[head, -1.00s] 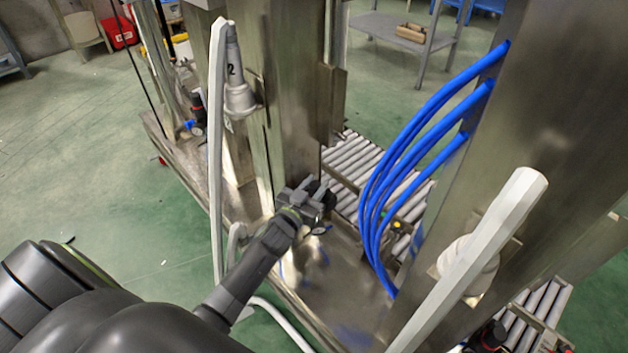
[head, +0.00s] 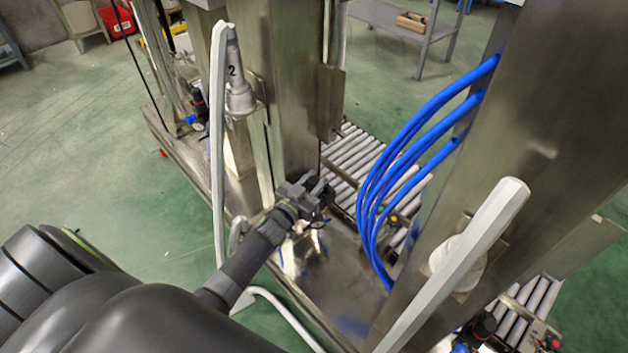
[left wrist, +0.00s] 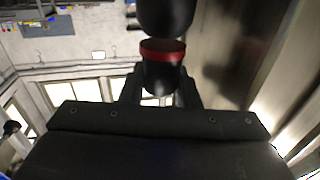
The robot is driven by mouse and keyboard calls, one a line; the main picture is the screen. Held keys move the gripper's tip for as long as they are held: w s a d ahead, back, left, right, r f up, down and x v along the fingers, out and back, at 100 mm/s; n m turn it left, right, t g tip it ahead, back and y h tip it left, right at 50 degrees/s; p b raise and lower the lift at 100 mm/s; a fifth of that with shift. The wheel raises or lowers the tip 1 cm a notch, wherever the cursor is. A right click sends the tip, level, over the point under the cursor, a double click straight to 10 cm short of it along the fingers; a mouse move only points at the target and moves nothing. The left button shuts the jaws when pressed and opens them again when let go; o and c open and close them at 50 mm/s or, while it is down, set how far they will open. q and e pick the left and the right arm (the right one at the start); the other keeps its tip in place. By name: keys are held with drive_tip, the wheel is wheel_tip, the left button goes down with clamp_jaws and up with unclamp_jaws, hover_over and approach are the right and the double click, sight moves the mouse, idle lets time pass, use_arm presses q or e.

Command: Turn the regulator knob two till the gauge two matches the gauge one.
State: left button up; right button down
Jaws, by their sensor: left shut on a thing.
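My left gripper (head: 318,192) is low against the steel column in the head view, beside the roller conveyor. In the left wrist view, a black knob with a red band (left wrist: 163,50) stands at the jaws (left wrist: 160,92). The left gripper is shut on this knob; its jaws hide part of it. In the head view the knob is hidden behind the gripper. No readable gauge face shows in either view. My right gripper is not in view.
Blue hoses (head: 385,180) hang right of my gripper. A roller conveyor (head: 350,155) lies behind. Another black-and-red regulator (head: 198,102) is at left.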

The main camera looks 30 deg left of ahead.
use_arm(q)
drive_tip(key=shift+d+r, duration=0.1)
drive_tip(key=o, duration=0.7)
